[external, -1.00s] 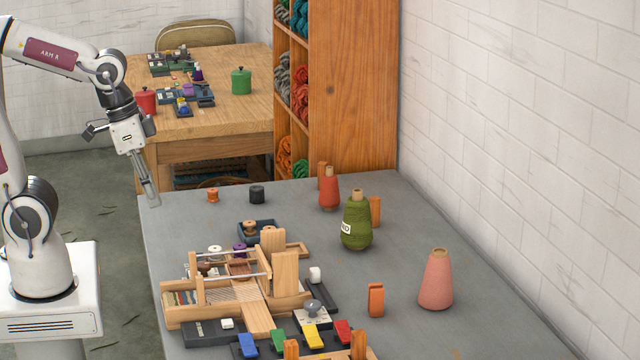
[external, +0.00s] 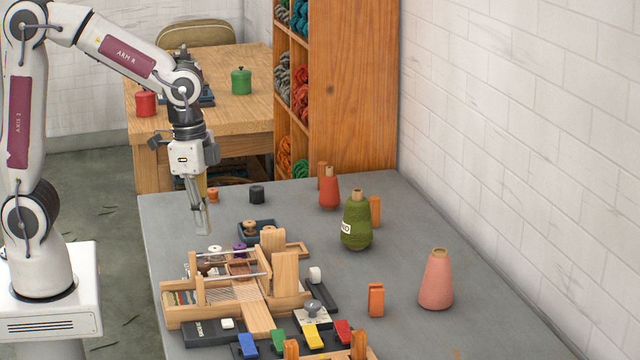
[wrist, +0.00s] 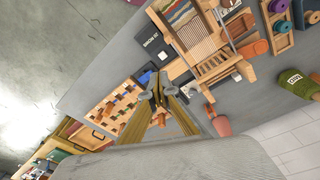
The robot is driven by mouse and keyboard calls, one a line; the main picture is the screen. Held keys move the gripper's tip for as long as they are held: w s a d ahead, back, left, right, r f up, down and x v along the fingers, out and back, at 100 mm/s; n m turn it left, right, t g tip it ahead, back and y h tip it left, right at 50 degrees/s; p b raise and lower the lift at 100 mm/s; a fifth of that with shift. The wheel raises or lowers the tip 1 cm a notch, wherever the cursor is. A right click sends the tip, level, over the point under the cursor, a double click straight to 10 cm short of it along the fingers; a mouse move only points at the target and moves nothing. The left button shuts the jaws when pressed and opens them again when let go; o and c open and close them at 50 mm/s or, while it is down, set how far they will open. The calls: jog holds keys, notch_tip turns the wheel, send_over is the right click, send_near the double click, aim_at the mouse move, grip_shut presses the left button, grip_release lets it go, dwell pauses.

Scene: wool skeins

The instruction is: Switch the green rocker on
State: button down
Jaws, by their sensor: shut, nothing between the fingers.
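The green rocker (external: 278,340) sits near the front edge of the grey table, in a row of coloured rockers between the blue rocker (external: 247,345) and the yellow rocker (external: 312,337). A red rocker (external: 343,331) is at the right end of the row. Its tilt is too small to read. My gripper (external: 203,232) is shut and empty, pointing down above the table's left side, behind the loom and well away from the green rocker. In the wrist view my gripper (wrist: 156,90) covers part of the rocker area, and I cannot make out the green rocker there.
A wooden loom (external: 235,290) stands between my gripper and the rockers, with upright posts. A grey knob (external: 312,306) is just behind the yellow rocker. A green yarn cone (external: 357,222) and a pink cone (external: 436,282) stand to the right. The table's middle right has free room.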

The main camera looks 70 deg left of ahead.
jog(key=w+d+f+m+h, duration=0.1)
jog(key=w+d+f+m, duration=0.3)
jog(key=w+d+m, duration=0.4)
jog(key=shift+w+d+f+m+g, duration=0.35)
jog(key=shift+w+m+g, duration=0.05)
jog(key=shift+w+m, duration=1.75)
jog(key=shift+s, duration=0.1)
jog(key=shift+f, duration=0.1)
send_over(278, 334)
notch_tip(278, 334, down, 12)
jog(key=shift+d+r, duration=0.1)
jog(key=shift+a+f, duration=0.3)
jog(key=shift+f, duration=0.5)
